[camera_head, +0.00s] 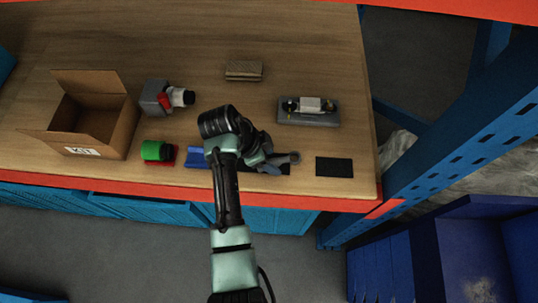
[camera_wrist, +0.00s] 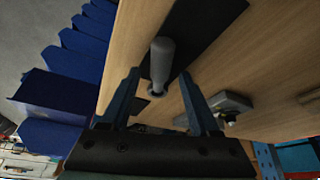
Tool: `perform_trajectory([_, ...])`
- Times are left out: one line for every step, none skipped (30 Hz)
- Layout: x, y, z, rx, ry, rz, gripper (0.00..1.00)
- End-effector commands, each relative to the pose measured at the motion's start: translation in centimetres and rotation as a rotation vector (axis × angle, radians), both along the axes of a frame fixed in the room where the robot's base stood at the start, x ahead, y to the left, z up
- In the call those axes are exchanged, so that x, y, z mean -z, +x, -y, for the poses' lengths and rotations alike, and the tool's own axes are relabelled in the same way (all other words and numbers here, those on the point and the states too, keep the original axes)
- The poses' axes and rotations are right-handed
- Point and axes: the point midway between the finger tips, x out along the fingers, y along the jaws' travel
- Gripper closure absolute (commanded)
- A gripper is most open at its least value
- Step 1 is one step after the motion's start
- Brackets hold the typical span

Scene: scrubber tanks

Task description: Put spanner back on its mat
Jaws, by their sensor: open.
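The grey spanner (camera_head: 293,157) shows in the head view just right of my gripper (camera_head: 275,163), partly hidden by it. In the wrist view the spanner (camera_wrist: 162,62) appears as a grey rod with a ringed end, between my open fingers (camera_wrist: 160,95). I cannot tell if they touch it. The rod lies over or beside a wide dark strip (camera_wrist: 208,25). I cannot tell which dark area is the spanner's mat.
A grey plate with a fitting (camera_head: 308,118) sits behind the black mat. A brown block (camera_head: 244,70), a grey-red part (camera_head: 157,98), a green cylinder (camera_head: 152,150), a blue item (camera_head: 196,158) and an open box (camera_head: 85,112) stand on the table. Blue uprights (camera_head: 450,135) flank the right.

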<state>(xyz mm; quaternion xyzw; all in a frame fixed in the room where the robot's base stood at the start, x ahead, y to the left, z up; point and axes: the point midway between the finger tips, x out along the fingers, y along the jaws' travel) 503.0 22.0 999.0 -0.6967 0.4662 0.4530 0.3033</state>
Motion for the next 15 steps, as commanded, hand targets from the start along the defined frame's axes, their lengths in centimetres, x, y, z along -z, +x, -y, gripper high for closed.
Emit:
perform_trajectory([-0.2, 0.0, 0.0, 0.0, 0.0, 0.0, 0.38])
perform_trajectory([-0.4, 0.0, 0.0, 0.0, 0.0, 0.0, 0.38])
perform_trajectory([-0.6, 0.0, -0.1, -0.001, 0.001, 0.002, 0.38])
perform_trajectory([-0.8, 0.0, -0.3, -0.001, 0.0, 0.002, 0.38])
perform_trajectory([-1.2, 0.0, -0.4, -0.001, 0.0, 0.003, 0.38])
perform_trajectory([-1.8, -0.1, -0.7, -0.002, 0.0, 0.004, 0.38])
perform_trajectory([-2.3, -0.2, -0.9, -0.003, 0.0, 0.005, 0.38])
perform_trajectory([-2.8, -0.3, -1.1, -0.003, 0.001, 0.004, 0.38])
perform_trajectory([-3.6, -0.4, -1.5, -0.003, 0.001, 0.005, 0.38])
perform_trajectory([-4.2, -0.5, -1.7, -0.002, 0.0, 0.006, 0.38])
perform_trajectory([-4.8, -0.6, -2.0, -0.003, 0.001, 0.007, 0.38])
perform_trajectory([-5.7, -0.8, -2.3, -0.002, 0.001, 0.007, 0.38])
perform_trajectory([-6.3, -0.9, -2.6, -0.002, 0.002, 0.007, 0.38])
perform_trajectory([-6.9, -1.0, -2.8, -0.002, 0.001, 0.006, 0.38])
perform_trajectory([-7.6, -1.1, -3.1, -0.002, 0.001, 0.005, 0.38])
